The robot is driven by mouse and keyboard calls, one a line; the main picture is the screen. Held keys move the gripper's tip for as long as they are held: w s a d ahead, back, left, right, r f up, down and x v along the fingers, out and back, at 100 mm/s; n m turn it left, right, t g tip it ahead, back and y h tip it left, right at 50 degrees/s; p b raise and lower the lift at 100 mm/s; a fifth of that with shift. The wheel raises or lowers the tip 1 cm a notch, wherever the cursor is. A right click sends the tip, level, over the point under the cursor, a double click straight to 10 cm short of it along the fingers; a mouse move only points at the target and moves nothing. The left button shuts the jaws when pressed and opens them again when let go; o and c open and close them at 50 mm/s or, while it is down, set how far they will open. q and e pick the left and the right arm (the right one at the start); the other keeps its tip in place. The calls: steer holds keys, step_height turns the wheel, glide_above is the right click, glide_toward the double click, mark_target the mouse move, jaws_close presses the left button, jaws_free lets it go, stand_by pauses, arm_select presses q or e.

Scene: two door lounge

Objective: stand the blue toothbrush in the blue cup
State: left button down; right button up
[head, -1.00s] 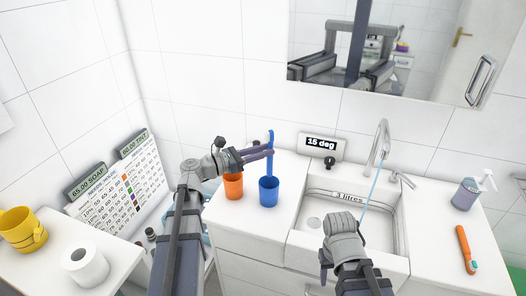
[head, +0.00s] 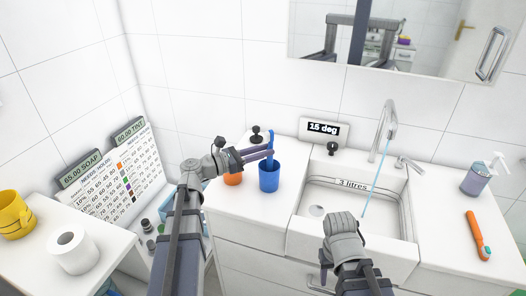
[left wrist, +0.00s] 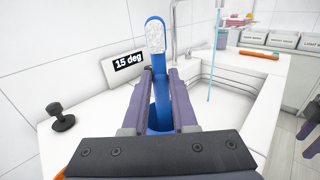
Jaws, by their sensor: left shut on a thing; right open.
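The blue toothbrush (head: 270,138) is upright, bristle end up, between the fingers of my left gripper (head: 262,156). My left gripper is shut on it, just above the blue cup (head: 269,178). The toothbrush's lower end is hidden behind the fingers and the cup rim, so I cannot tell how deep it reaches. The blue cup stands upright on the white counter. In the left wrist view the toothbrush (left wrist: 156,38) rises between both fingers, with its white bristles facing the camera. My right gripper (head: 326,262) is open and empty in front of the sink.
The sink (head: 350,205) with a running tap (head: 388,125) is to the right. An orange toothbrush (head: 477,235) and a soap dispenser (head: 476,181) are on the right counter.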

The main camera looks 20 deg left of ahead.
arm_select(q)
steer(key=shift+f, duration=0.3)
steer(key=c, duration=0.6)
jaws_free()
steer(key=shift+v, duration=3.9)
